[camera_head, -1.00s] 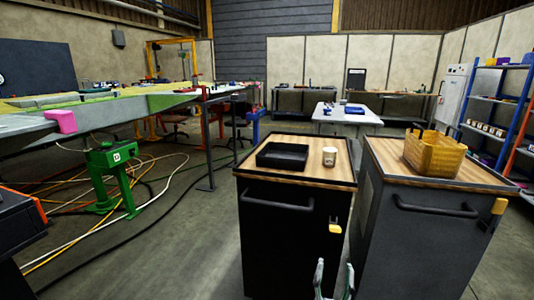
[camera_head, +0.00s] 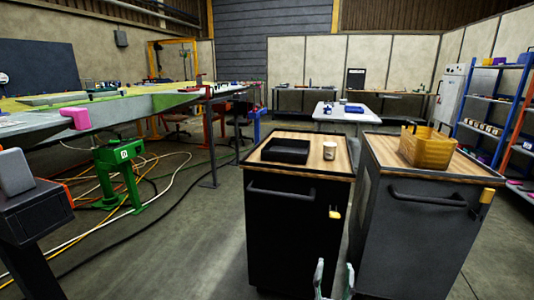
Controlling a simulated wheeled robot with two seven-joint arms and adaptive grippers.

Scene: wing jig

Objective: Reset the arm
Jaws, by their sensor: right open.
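My right gripper (camera_head: 334,281) shows at the bottom edge, in front of the dark cart. Its two fingertips stand apart with nothing between them. The rest of the right arm is out of the picture. My left gripper is not in the picture.
The wing (camera_head: 150,104), a green stand (camera_head: 118,172) and floor cables lie left. Floor (camera_head: 190,235) left of the carts is clear.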

